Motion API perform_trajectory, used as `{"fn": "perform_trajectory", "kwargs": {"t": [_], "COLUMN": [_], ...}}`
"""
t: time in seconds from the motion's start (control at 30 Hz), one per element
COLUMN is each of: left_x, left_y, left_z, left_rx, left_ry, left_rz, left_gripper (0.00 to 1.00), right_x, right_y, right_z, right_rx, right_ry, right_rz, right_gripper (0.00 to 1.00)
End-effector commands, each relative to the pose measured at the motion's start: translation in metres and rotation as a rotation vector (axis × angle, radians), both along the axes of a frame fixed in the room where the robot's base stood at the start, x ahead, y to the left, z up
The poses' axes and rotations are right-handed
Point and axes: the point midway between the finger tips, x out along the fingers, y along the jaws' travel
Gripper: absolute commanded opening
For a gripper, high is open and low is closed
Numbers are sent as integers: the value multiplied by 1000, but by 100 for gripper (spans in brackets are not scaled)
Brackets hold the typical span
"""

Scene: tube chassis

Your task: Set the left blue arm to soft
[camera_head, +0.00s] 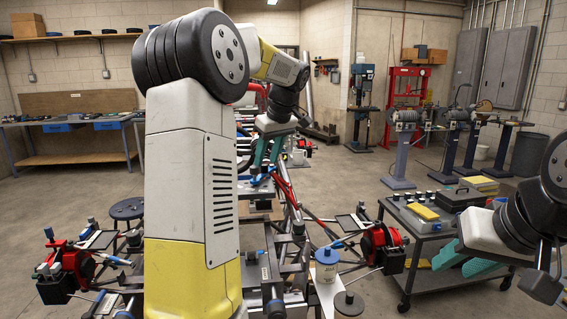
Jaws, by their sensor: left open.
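My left gripper (264,168) has teal fingers that point down over the middle of the tube chassis (290,262). It is open, and nothing shows between its fingers. A small blue part (257,181) is just below the fingertips; I cannot tell whether they touch it or whether it is the left blue arm. Blue pieces also show on a left-side link (118,261) and a right-side link (336,244). My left arm hides much of the chassis's left half. My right gripper (462,266) is at the right, over the cart, with its teal fingers apart and empty.
A grey cart (425,225) with a yellow item and a dark box stands right of the chassis. Red hub units (380,243) and (72,262) are at the chassis sides. A workbench (75,122) is back left. Open floor lies behind the cart.

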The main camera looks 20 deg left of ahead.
Motion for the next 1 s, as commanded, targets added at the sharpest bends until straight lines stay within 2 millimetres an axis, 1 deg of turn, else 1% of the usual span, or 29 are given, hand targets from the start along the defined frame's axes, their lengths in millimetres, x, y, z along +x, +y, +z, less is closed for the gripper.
{"fn": "perform_trajectory", "kwargs": {"t": [0.03,0.1,0.2,0.47,0.5,0.57,0.7,1.0], "left_x": [1,2,4,4,4,4,4,4], "left_y": [2,5,7,7,7,7,7,7], "left_z": [-7,-13,-19,-21,-21,-21,-20,-20], "left_rx": [0,0,0,0,-1,-1,-1,-1], "left_ry": [2,1,0,-1,-2,-2,-2,-2], "left_rz": [0,0,0,0,-1,-1,-1,-1], "left_gripper": [41,41,41,41,40,28,0,0], "right_x": [0,0,0,0,0,0,0,0], "right_y": [0,0,0,0,0,0,0,0], "right_z": [0,0,0,0,0,0,0,0], "right_rx": [0,0,0,0,0,0,0,0], "right_ry": [0,0,0,0,0,0,0,0], "right_rz": [0,0,0,0,0,0,0,0], "right_gripper": [36,36,36,36,36,36,36,36]}}
